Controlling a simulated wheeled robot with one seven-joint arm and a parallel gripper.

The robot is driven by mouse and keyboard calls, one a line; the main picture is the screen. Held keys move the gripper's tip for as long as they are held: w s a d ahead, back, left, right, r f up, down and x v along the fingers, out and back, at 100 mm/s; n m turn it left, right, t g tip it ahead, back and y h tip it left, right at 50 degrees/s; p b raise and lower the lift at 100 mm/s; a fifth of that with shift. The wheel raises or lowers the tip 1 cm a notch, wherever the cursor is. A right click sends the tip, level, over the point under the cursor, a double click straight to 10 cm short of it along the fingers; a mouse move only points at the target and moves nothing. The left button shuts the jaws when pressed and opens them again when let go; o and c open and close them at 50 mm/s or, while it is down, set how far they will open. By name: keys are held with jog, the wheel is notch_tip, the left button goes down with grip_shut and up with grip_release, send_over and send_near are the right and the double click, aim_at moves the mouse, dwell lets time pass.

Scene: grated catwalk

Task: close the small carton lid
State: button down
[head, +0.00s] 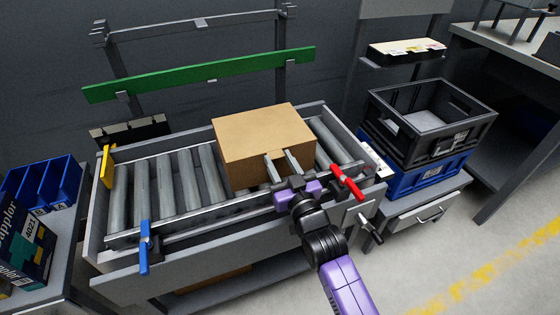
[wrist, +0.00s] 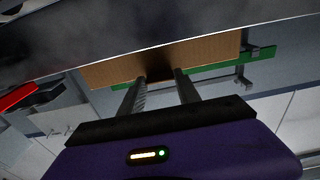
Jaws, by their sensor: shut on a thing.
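The small brown carton (head: 240,160) stands on the roller conveyor (head: 165,185). Its lid (head: 262,130) lies flat across the top, and a small tab shows at the middle of the front edge. My gripper (head: 277,156) reaches in from the front right, with its two fingers on either side of that tab, shut on the lid. In the wrist view the fingertips (wrist: 160,78) meet the brown board of the carton (wrist: 110,72). The exact contact between fingers and tab is dark and partly hidden, and the carton's inside is not visible.
A red handle (head: 347,181) is close right of my gripper, and a blue handle (head: 144,247) is at the conveyor's front left. A black crate (head: 440,150) on a blue crate (head: 428,178) stands to the right. Blue bins (head: 45,188) are at left. Bare rollers lie left of the carton.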

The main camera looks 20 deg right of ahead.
jog(key=shift+s+f, duration=0.15)
jog(key=shift+f, duration=0.75)
jog(key=c, duration=0.9)
grip_release()
jog(key=shift+c, duration=0.2)
jog(key=shift+o, duration=0.5)
jog(key=shift+r, duration=0.3)
jog(key=s+p, duration=0.1)
jog(key=s, duration=0.6)
jog(key=shift+s+f, duration=0.2)
jog(key=shift+s, duration=0.15)
jog(key=s+r+g, duration=0.3)
jog(key=s, duration=3.5)
notch_tip(320, 180, up, 15)
jog(key=p, duration=1.5)
jog(key=shift+s+g, duration=0.3)
jog(key=shift+g, duration=0.1)
